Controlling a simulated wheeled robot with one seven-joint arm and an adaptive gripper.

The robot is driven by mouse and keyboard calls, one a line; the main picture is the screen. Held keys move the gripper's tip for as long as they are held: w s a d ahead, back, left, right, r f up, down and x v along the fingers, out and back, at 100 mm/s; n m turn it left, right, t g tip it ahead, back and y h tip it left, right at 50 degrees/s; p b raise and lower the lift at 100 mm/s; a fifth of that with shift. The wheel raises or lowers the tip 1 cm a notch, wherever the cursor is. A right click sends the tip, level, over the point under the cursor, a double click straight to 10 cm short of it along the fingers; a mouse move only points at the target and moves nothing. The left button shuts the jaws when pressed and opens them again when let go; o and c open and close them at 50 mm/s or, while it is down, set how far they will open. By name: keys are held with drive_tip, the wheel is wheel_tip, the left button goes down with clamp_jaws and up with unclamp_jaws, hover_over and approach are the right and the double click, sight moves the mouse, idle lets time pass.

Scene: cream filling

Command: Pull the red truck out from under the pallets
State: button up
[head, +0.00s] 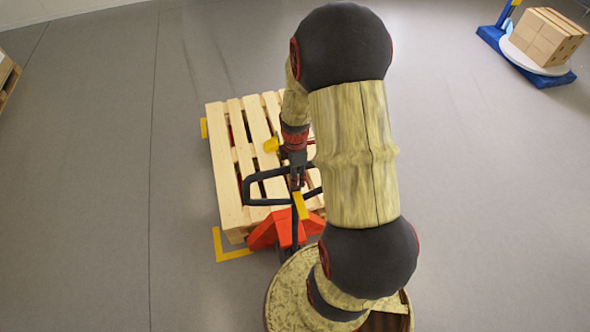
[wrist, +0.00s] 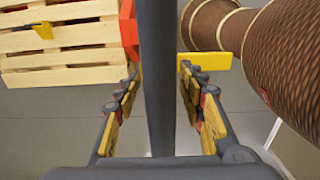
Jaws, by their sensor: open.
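The red pallet truck (head: 268,233) stands at the near end of the wooden pallets (head: 228,185), its forks running in under the slats. Its dark loop handle (head: 249,190) rises above the near end of the pallets. My gripper (head: 297,182) points down at the handle's middle, partly hidden by my arm. In the wrist view my gripper (wrist: 160,78) is open, with a dark grey handle bar (wrist: 155,40) running between the two fingers. Gaps show on both sides of the bar. A bit of the truck's red body (wrist: 129,28) shows beside the pallet (wrist: 75,58).
Yellow corner marks (head: 231,256) lie on the floor around the pallets. A blue-based turntable (head: 528,62) with a stack of cartons (head: 547,38) stands at the far right. Another pallet (head: 8,80) is at the left edge. The grey floor to the left is clear.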

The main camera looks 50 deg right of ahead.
drive_tip(key=shift+c, duration=1.2)
drive_tip(key=c, duration=0.7)
clamp_jaws()
idle(0.6)
